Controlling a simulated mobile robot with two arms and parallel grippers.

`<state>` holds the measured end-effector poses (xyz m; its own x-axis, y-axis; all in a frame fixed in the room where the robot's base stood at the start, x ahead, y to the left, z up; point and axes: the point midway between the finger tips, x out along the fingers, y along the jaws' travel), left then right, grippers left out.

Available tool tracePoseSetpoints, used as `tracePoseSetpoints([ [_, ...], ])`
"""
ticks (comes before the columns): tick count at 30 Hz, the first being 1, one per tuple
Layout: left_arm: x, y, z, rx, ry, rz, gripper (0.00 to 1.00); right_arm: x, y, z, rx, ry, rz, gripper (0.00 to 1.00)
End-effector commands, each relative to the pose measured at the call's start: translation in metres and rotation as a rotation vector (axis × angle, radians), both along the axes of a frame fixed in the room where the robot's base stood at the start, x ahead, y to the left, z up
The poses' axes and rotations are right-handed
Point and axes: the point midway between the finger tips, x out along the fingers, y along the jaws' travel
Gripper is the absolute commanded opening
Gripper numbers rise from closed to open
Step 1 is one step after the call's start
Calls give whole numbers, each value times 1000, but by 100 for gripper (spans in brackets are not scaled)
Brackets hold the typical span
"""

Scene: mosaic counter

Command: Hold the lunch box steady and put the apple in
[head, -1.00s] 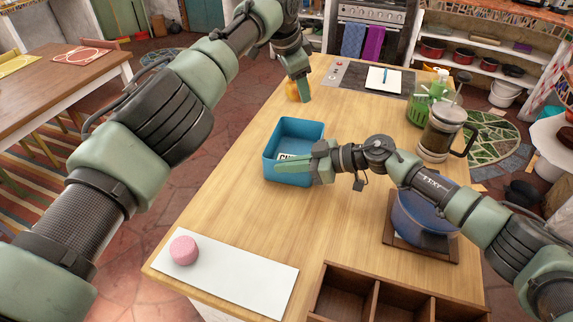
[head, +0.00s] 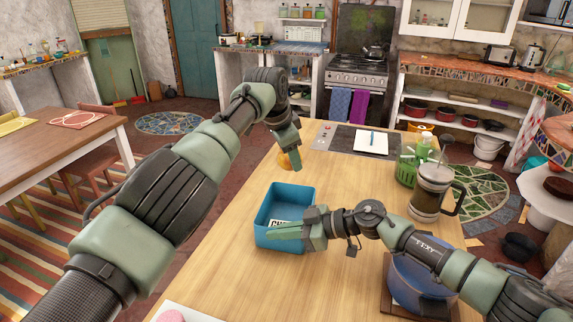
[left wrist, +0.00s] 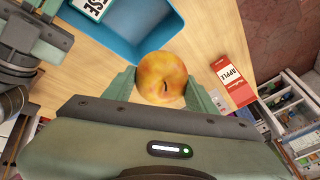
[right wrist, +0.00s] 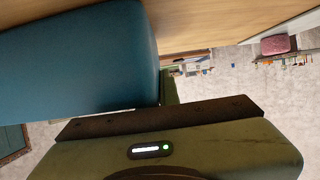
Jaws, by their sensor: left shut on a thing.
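The yellow-orange apple (left wrist: 163,78) is between the fingers of my left gripper (left wrist: 168,90). In the head view the apple (head: 285,161) is partly hidden by the left gripper (head: 292,162), beyond the lunch box. The open blue lunch box (head: 290,193) stands on the counter, with a package lettered "CHEESE" (left wrist: 93,6) in it. My right gripper (head: 290,231) is at the box's near right side. In the right wrist view the box wall (right wrist: 80,60) fills the left and hides part of the gripper, so its opening is unclear.
A red and white carton lettered "APPLE" (left wrist: 230,84) stands near the apple. A blue pot (head: 415,284), a coffee press (head: 431,193) and a green caddy (head: 407,172) stand on the right. A pink round item (head: 170,316) is at the bottom edge.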

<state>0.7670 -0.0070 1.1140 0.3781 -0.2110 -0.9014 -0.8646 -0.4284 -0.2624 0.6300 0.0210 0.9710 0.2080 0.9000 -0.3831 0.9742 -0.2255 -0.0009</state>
Motion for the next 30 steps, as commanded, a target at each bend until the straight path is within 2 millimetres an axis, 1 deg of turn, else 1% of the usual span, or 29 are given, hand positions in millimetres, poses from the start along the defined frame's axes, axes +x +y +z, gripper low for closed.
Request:
tracePoseSetpoints([
  [1, -1, -3, -5, -2, 6, -2, 10, 0, 0, 1, 2, -2, -1, 0],
  [5, -3, -6, -15, 3, 13, -8, 10, 0, 0, 1, 2, -1, -1, 0],
  [17, -3, -6, -45, 9, 17, -11, 10, 0, 0, 1, 2, -1, -1, 0],
  [21, -3, -7, -48, 8, 16, -10, 10, 0, 0, 1, 2, -1, -1, 0],
  [30, -3, -7, -49, 8, 17, -11, 10, 0, 0, 1, 2, 0, 0, 0],
])
